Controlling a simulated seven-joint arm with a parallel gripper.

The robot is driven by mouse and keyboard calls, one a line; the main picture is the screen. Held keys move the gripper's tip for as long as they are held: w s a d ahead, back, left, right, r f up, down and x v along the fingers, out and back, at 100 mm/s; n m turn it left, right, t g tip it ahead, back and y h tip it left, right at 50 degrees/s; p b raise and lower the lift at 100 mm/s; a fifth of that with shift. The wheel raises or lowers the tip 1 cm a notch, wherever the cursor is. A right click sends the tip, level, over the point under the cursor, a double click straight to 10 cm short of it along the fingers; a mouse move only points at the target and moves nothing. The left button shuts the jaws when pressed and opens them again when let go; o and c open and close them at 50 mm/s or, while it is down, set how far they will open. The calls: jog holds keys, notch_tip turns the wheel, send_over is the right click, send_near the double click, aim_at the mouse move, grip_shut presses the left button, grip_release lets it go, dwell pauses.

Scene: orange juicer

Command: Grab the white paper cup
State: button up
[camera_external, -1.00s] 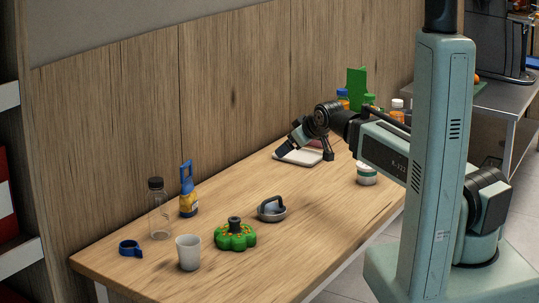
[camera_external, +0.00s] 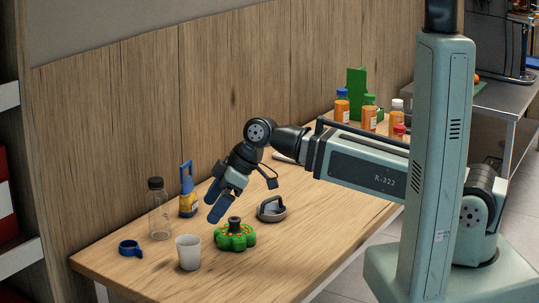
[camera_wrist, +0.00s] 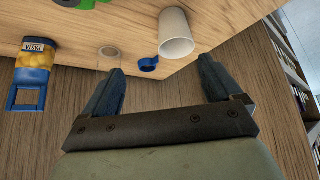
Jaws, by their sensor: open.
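The white paper cup (camera_external: 188,253) stands upright on the table near its front left end. It also shows in the wrist view (camera_wrist: 175,33), beyond my fingertips and a little right of the middle. My gripper (camera_external: 216,205) is open and empty above the table, up and to the right of the cup and apart from it. In the wrist view its two blue fingers (camera_wrist: 163,75) are spread wide with nothing between them but the view of the table edge and wall.
A grey round tool (camera_external: 272,208) lies farther right. The wooden wall (camera_external: 110,130) bounds the table's back.

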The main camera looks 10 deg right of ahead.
aim_at(180, 260)
jog(key=shift+n, duration=0.3)
jog(key=shift+s+a+x, duration=0.1)
jog(key=shift+s+x, duration=0.35)
jog(key=shift+x, duration=1.9)
jog(key=shift+s+a+x, duration=0.1)
jog(key=shift+s+x, duration=0.3)
jog(key=shift+x, duration=1.95)
jog(key=shift+s+x, duration=0.45)
jog(key=shift+x, duration=1.9)
jog(key=shift+r, duration=0.15)
jog(key=shift+c, duration=0.4)
jog(key=c, duration=1)
